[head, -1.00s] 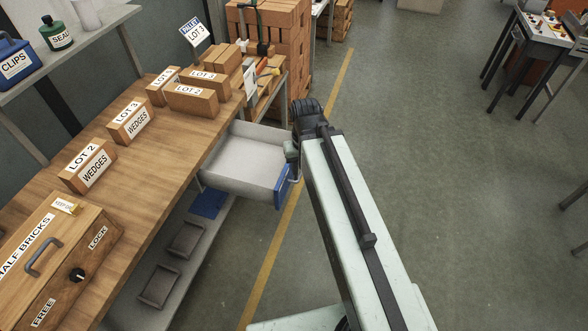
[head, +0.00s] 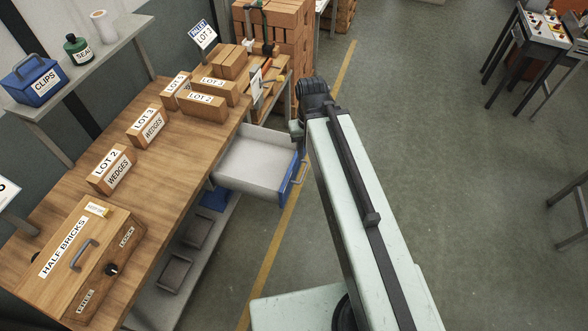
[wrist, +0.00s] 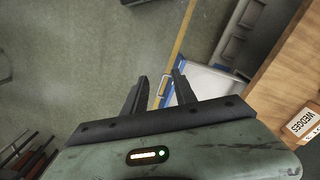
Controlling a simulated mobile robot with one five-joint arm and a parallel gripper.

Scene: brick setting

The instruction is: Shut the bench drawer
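The bench drawer (head: 250,165) stands pulled out from under the wooden bench (head: 165,215). It has a pale, empty-looking inside, a blue front (head: 288,182) and a bar handle (head: 299,173). In the wrist view the drawer (wrist: 208,82) lies beyond the fingers, with its handle seen in the gap between them. My gripper (wrist: 161,82) is open, its two dark fingers apart with nothing held. In the head view the gripper is mostly hidden behind my wrist, near the drawer's front far corner. I cannot tell whether it touches the drawer.
Labelled wedge boxes (head: 112,168) and a half-bricks box (head: 75,255) stand on the bench. A low shelf (head: 165,305) with dark trays runs below the drawer. A brick stack (head: 272,45) stands behind. The floor to the right is open, with a yellow line (head: 270,250).

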